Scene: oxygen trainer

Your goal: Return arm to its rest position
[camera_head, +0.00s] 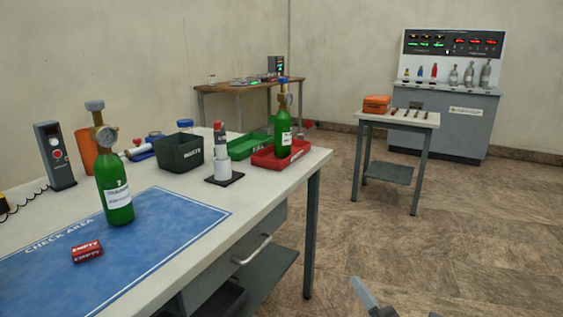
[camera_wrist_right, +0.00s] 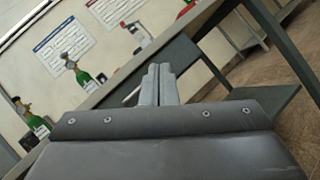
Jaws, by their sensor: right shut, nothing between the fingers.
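My right gripper (camera_head: 362,294) shows at the bottom of the head view, low over the floor and to the right of the workbench (camera_head: 275,190). In the right wrist view my right gripper (camera_wrist_right: 159,72) is shut, its two fingers together with nothing between them. The bench underside and legs show beyond it there. It is apart from everything on the bench. My left gripper is in neither view.
Another green cylinder (camera_head: 283,127) stands at the red tray (camera_head: 262,160). A small table (camera_head: 423,121) stands behind right. Floor between is clear.

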